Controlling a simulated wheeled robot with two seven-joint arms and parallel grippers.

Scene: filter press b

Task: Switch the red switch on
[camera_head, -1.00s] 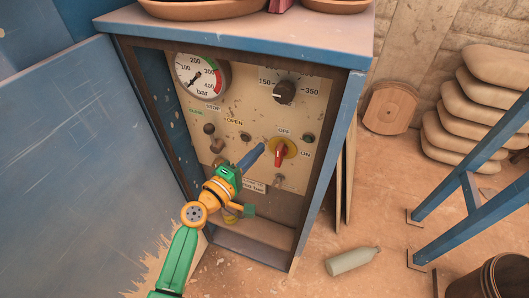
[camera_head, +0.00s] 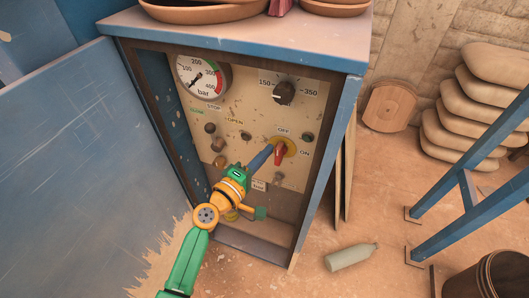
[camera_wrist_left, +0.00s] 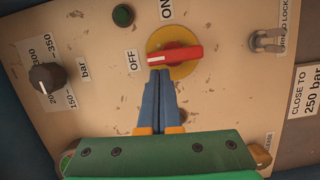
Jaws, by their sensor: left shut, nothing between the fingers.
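The red switch (camera_head: 280,155) is a red handle on a round yellow plate on the cream control panel. It also shows in the left wrist view (camera_wrist_left: 182,54). Its white-marked end points at the OFF label, and the ON label lies a quarter turn to the right in the head view. My left gripper (camera_head: 268,148) is shut and empty. Its blue fingertips (camera_wrist_left: 159,73) are beside the handle's OFF-pointing end, on the handle's left in the head view. They look very close to it or touching; I cannot tell which. My right gripper is not in view.
Around the switch are a pressure dial (camera_head: 203,77), a black knob (camera_head: 284,93), small buttons and a toggle (camera_wrist_left: 266,41). The blue cabinet frame (camera_head: 334,145) borders the panel. A bottle (camera_head: 350,257) lies on the floor at right, near a blue stand (camera_head: 470,230).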

